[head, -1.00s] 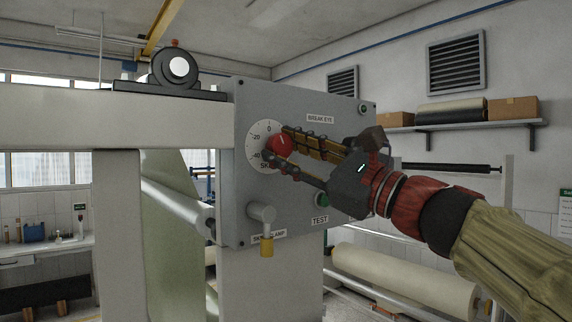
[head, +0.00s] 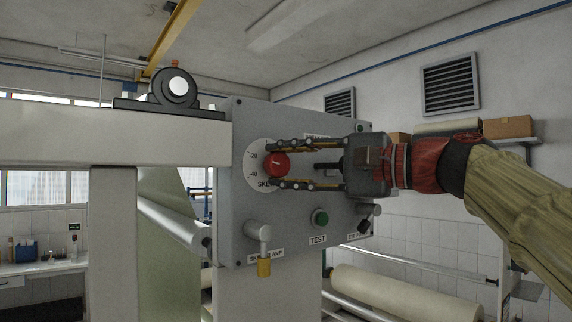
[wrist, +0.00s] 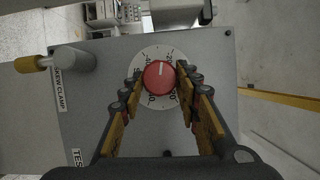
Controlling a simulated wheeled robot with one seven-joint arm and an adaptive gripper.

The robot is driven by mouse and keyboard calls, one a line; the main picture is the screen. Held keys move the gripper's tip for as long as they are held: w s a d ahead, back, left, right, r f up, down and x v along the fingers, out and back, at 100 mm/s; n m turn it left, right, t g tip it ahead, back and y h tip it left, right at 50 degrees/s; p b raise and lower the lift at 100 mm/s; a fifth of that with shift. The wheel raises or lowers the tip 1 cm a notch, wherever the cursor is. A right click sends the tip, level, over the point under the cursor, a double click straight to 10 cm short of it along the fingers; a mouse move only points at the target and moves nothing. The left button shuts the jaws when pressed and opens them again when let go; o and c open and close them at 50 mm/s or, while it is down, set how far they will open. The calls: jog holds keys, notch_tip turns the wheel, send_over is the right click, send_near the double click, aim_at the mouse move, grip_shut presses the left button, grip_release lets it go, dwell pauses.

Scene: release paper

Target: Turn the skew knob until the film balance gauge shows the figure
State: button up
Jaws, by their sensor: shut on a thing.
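The red skew knob (head: 275,164) sits on a white dial (head: 255,153) on the grey panel (head: 238,218). My gripper (head: 273,165) reaches in from the right, one finger above and one below the knob, shut on it. In the wrist view the knob (wrist: 160,76) lies between the two fingertips (wrist: 159,77), its white mark pointing up. The dial shows -20 and -40 in the head view; my fingers hide other figures. I cannot make out a film balance gauge reading.
A skew clamp handle (head: 259,240) with a yellow end sticks out below the dial. A green TEST button (head: 320,217) and a black switch (head: 366,222) are below my gripper. A black round housing (head: 175,88) stands on the beam at left.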

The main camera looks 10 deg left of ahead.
jog(key=shift+n+h, duration=0.4)
jog(key=shift+n, duration=0.6)
jog(key=shift+p, duration=0.3)
jog(key=o, duration=1.2)
jog(key=shift+c, duration=0.2)
jog(key=shift+r, duration=0.1)
jog(key=v, duration=1.2)
